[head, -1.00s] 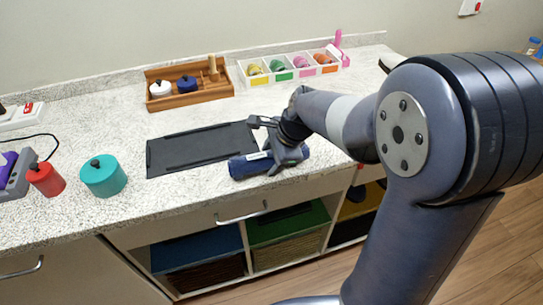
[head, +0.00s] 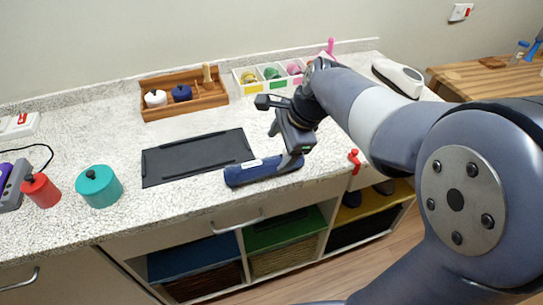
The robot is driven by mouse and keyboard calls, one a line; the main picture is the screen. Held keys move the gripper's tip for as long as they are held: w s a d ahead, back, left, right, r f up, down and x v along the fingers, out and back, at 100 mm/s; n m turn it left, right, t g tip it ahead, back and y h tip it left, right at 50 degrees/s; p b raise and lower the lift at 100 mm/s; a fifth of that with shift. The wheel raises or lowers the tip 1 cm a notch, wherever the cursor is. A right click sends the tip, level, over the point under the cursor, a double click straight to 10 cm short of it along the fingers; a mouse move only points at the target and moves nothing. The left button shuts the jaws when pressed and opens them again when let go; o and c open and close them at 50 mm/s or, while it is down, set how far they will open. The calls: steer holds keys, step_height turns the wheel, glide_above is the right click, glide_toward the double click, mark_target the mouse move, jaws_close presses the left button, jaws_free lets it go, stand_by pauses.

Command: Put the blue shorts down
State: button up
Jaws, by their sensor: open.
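The blue shorts (head: 255,174) lie as a dark blue roll with a small white label, on the speckled counter (head: 120,225) near its front edge. They are just in front of the right part of a black flat board (head: 197,156). My gripper (head: 284,146) is open and empty, above and behind the roll's right end. One finger overlaps the roll's right end in the picture; I cannot tell whether it touches.
A teal pot (head: 100,188) and a red pot (head: 41,191) stand at the left. A wooden tray (head: 185,105) and a white divided box (head: 243,87) stand at the back. Open shelves with a blue bin (head: 193,258) and a green bin (head: 285,230) are below the counter.

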steer(key=shift+v, duration=1.6)
